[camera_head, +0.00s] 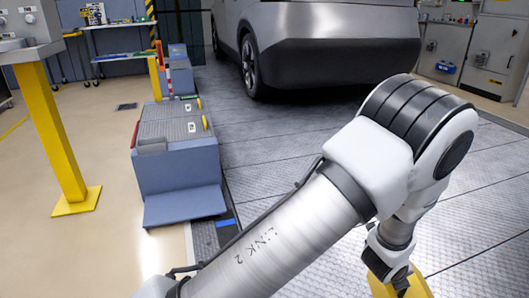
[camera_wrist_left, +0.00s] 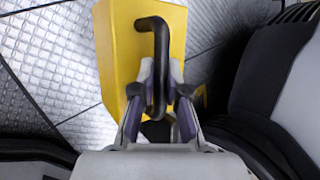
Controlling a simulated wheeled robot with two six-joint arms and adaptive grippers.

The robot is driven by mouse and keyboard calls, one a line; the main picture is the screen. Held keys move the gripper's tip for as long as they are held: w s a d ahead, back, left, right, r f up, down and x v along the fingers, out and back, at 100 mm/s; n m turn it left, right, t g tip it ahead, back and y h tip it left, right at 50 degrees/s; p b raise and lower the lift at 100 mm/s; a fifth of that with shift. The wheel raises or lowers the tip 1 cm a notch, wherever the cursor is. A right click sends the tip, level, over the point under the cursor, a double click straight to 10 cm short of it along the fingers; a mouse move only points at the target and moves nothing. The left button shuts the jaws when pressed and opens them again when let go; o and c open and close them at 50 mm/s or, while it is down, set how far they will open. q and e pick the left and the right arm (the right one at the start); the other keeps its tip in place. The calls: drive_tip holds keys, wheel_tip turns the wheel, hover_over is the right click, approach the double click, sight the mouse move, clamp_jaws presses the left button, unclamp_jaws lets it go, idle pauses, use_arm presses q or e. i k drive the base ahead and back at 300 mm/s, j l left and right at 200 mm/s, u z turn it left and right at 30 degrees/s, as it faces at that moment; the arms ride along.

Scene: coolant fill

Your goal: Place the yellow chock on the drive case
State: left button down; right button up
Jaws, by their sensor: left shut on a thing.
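The yellow chock (camera_wrist_left: 122,50) has a black bent handle (camera_wrist_left: 158,45). My left gripper (camera_wrist_left: 160,92) is shut on this handle, with a finger on each side of it. In the head view the chock (camera_head: 413,287) shows only in part at the lower right, cut by the bottom edge and partly hidden by my left gripper (camera_head: 389,279). A long blue-grey case (camera_head: 180,168) with a grey ribbed top stands on the floor left of centre, far from the gripper. I cannot tell for sure that it is the drive case. My right gripper is out of view.
A silver car (camera_head: 340,35) stands at the back on the metal plate floor (camera_head: 285,140). A yellow post (camera_head: 55,145) with a grey unit on top stands at the left. A shelf trolley (camera_head: 120,35) and a grey cabinet (camera_head: 490,50) stand behind. The floor beside the case is clear.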

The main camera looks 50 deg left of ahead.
sight(206, 204)
drive_tip(key=i+j+u, duration=0.15)
drive_tip(key=j+u, duration=0.3)
drive_tip(key=i+j+u, duration=0.25)
drive_tip(key=j+u, duration=0.2)
drive_tip(key=i+j+u, duration=0.3)
drive_tip(key=j+u, duration=0.15)
drive_tip(key=i+j+u, duration=0.3)
drive_tip(key=u, duration=0.15)
